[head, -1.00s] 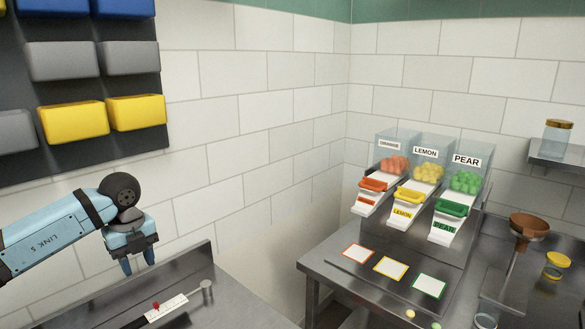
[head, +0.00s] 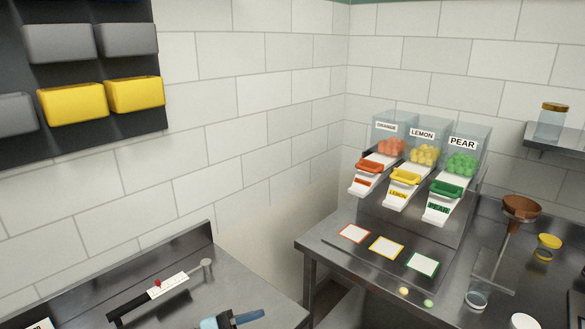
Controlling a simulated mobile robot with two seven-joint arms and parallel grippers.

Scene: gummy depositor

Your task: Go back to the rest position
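Part of a light blue and black gripper (head: 235,319), which looks like my left one, shows at the bottom edge. It is low over the front of the left steel counter (head: 195,287), right of the white tool with a black handle (head: 166,287). Most of it is cut off by the frame, so I cannot tell whether its fingers are apart. No held object shows. My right gripper is not in view.
Orange, lemon and pear dispensers (head: 421,133) stand on the right steel counter (head: 325,252). Three bordered cards (head: 385,247) lie before them. A brown funnel (head: 521,207) stands further right. Yellow and grey bins (head: 72,104) hang at upper left. A gap separates the counters.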

